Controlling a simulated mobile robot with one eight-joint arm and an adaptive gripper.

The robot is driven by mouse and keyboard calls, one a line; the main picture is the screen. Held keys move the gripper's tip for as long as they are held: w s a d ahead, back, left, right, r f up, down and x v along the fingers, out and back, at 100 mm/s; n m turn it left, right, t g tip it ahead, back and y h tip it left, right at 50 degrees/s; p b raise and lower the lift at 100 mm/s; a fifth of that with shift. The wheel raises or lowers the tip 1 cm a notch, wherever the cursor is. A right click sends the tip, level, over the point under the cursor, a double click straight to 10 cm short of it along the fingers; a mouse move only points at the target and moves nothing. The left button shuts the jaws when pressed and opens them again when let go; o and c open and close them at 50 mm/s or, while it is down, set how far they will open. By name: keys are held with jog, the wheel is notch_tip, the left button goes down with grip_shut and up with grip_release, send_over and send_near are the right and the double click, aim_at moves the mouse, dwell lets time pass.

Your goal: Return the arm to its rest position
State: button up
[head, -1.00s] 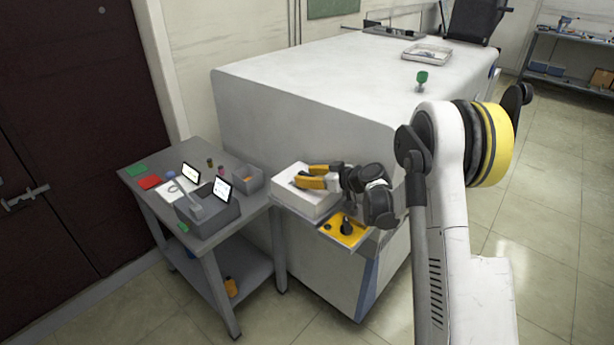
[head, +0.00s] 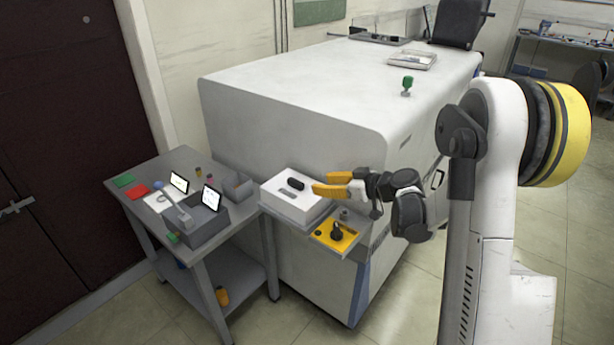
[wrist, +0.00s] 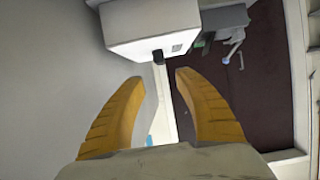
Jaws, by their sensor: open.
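My gripper (head: 318,183) has yellow fingers and shows at the middle of the head view, at the right edge of a white box (head: 282,215) on a small shelf. Its fingers are apart, with nothing between them. In the wrist view my gripper (wrist: 160,77) is also open and empty, with the white box (wrist: 150,22) beyond the fingertips. My arm folds up from the gripper and fills the right side of the head view.
A large white machine (head: 290,110) stands behind the gripper. A yellow panel with a black knob (head: 337,232) sits below it. A grey table (head: 150,170) at left holds a grey bin and small cards. Open floor (head: 400,310) lies at the front right.

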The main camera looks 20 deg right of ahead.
jog(key=s+a+r+m+g+h, duration=0.2)
jog(key=s+a+r, duration=0.2)
jog(key=s, duration=0.4)
jog(key=s+a+r+m+g+h, duration=0.1)
jog(key=s+a+r+h, duration=0.1)
jog(key=s+a+r, duration=0.35)
jog(key=s+d+f+m+h, duration=0.1)
jog(key=s+m+h, duration=0.1)
jog(key=s, duration=0.7)
jog(key=s+d+f+m+h, duration=0.1)
jog(key=s+d+m+h, duration=0.1)
jog(key=s, duration=0.8)
jog(key=shift+s+g, duration=0.3)
jog(key=shift+g, duration=0.1)
